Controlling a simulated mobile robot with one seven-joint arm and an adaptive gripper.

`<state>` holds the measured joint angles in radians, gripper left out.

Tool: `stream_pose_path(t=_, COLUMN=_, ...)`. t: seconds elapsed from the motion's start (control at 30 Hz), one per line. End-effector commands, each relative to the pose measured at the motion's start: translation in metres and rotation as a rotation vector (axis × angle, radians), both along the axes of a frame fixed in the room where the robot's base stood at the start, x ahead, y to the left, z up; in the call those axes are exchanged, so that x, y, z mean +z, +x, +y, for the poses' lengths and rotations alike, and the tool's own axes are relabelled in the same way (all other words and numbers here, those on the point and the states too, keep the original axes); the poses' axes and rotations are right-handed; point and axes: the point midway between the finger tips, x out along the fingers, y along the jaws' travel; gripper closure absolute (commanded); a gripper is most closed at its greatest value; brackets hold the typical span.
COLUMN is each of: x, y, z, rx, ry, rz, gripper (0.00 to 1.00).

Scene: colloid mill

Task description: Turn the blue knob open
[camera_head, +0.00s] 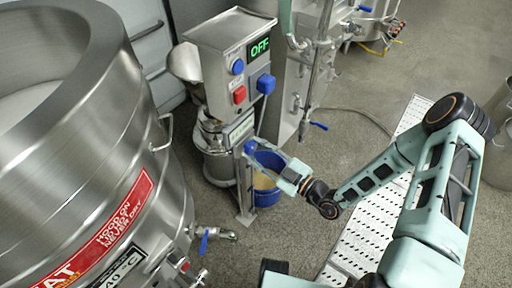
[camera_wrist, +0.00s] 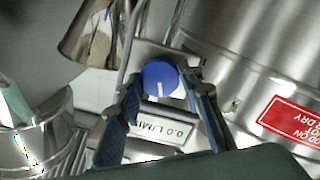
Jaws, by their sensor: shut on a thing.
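The blue knob (camera_wrist: 160,78) is round with a white pointer line and sits between my two fingers in the wrist view. In the head view it shows as a small blue patch (camera_head: 250,147) low on the front of the mill (camera_head: 229,115), partly hidden by my fingers. My gripper (camera_head: 255,151) reaches it from the right, and in the wrist view my gripper (camera_wrist: 163,82) is shut on the knob's sides. A label reading 0.0 L/MIN (camera_wrist: 166,133) is beside the knob.
The mill's panel has an OFF display (camera_head: 259,47), a red button (camera_head: 239,95) and blue controls (camera_head: 265,84). A blue bucket (camera_head: 267,196) stands below my gripper. A large steel tank (camera_head: 95,140) fills the left. A perforated walkway (camera_head: 350,240) lies under my arm.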

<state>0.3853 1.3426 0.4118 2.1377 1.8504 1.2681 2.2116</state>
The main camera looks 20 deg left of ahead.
Motion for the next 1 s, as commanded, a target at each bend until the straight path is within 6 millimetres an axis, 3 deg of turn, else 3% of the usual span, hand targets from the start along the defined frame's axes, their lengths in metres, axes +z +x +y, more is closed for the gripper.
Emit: stream_pose_path(t=1.0, x=-0.0003, y=0.0011, z=-0.0011, rx=-0.002, ry=-0.37, rz=-0.89, gripper=0.9)
